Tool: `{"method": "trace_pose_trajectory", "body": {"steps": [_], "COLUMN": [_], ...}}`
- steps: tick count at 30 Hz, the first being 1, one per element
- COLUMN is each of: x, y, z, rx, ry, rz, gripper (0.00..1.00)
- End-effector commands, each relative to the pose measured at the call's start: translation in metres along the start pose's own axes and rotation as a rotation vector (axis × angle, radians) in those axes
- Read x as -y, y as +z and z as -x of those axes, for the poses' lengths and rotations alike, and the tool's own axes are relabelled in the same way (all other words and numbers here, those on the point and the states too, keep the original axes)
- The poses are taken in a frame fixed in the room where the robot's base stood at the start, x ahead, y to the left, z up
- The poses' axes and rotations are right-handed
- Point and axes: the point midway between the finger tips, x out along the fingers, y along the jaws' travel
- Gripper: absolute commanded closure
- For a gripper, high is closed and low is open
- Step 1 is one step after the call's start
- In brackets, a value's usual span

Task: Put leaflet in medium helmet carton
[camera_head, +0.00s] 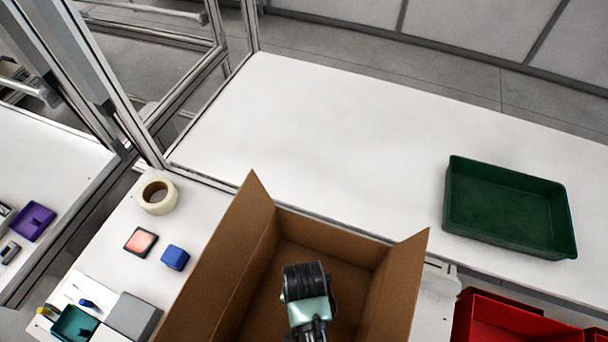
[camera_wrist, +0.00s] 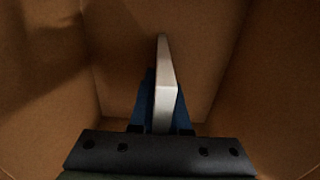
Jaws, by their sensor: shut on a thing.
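A large open cardboard carton (camera_head: 245,265) stands with its flaps up at the bottom middle of the head view. My arm reaches down into it, and its wrist hides part of the inside; the fingers do not show in that view. In the wrist view my gripper (camera_wrist: 162,115) has its blue fingers shut on a thin white leaflet (camera_wrist: 165,70), seen nearly edge-on. The leaflet points down between the carton's brown walls (camera_wrist: 50,80). I cannot tell whether it touches the carton floor. No size mark shows on the carton.
A green tray (camera_head: 452,205) stands on the white table (camera_head: 310,130) at the right, and red bins (camera_head: 500,318) are below it. A tape roll (camera_head: 157,194), an orange-pink pad (camera_head: 141,242), a blue block (camera_head: 175,257) and a grey box (camera_head: 134,316) lie left of the carton.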

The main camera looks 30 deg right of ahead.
Motion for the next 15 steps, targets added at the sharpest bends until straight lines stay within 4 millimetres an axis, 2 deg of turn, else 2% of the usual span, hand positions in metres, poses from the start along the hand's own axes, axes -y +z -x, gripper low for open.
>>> {"method": "trace_pose_trajectory", "body": {"steps": [6,7,11,12,15], "x": [0.0001,0.0001,0.0001,0.0001,0.0001], "y": [0.0000,0.0001,0.0000,0.0001,0.0000], "z": [-0.0029,-0.0032,-0.0024,-0.0024,-0.0023], "rx": [0.000,0.001,0.001,0.001,0.000], "ry": [0.000,0.000,0.000,0.000,0.000], "rz": [0.001,0.001,0.001,0.001,0.001], "gripper": [1.00,0.84,0.60,0.56,0.56]}}
